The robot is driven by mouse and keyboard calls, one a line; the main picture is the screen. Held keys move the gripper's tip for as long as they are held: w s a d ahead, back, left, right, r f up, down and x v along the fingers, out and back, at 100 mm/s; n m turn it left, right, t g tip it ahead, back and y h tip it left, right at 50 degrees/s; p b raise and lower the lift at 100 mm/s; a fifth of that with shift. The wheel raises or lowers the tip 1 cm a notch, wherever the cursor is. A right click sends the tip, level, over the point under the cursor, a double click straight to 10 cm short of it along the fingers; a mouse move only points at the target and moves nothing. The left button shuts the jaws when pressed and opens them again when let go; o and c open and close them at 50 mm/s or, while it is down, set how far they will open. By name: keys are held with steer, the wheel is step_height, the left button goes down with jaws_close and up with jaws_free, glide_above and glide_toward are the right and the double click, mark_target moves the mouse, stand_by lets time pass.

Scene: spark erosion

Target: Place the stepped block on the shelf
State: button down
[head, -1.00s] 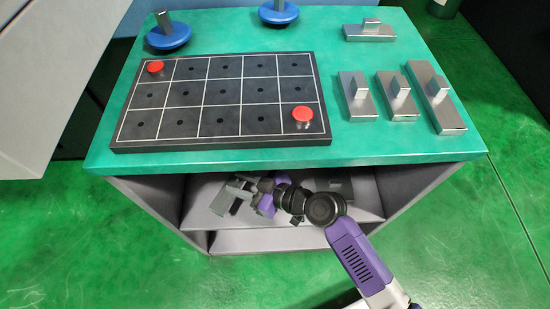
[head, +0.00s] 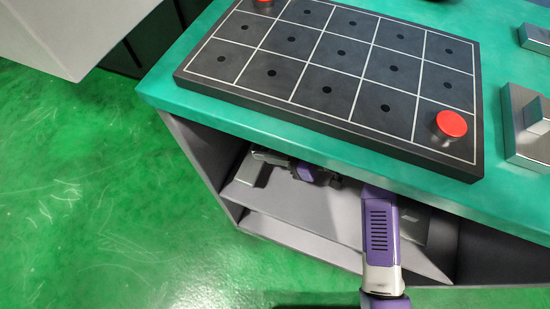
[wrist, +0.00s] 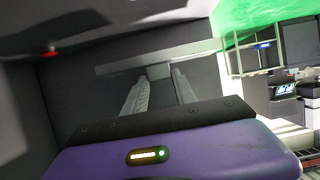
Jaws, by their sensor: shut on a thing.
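The stepped block, a grey bar with a smaller step, shows in the wrist view (wrist: 190,52) across the ends of my fingers. My gripper (wrist: 159,76) is shut on its smaller step. In the head view my gripper (head: 272,164) is inside the open front of the cabinet, under the green top and above the grey shelf (head: 290,207). The tabletop edge hides part of my gripper and the block there. I cannot tell whether the block touches the shelf.
The green tabletop (head: 165,88) overhangs the opening. On it lie a dark gridded board (head: 290,70) with red buttons (head: 451,124), and metal stepped blocks (head: 515,125) at the right. The cabinet's left side wall (head: 195,150) is close to my gripper. Green floor is open at left.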

step_height(320, 180, down, 6)
steer(key=shift+f+b, duration=0.15)
steer(key=shift+b, duration=0.85)
steer(key=c, duration=1)
jaws_free()
steer(key=shift+f, duration=0.1)
steer(key=p+v, duration=0.3)
steer(key=v, duration=0.7)
steer(key=shift+d+r, duration=0.25)
steer(key=shift+d, duration=0.05)
steer(key=shift+s+d+r, duration=0.2)
steer(key=shift+s+d, duration=0.1)
steer(key=shift+d, duration=0.3)
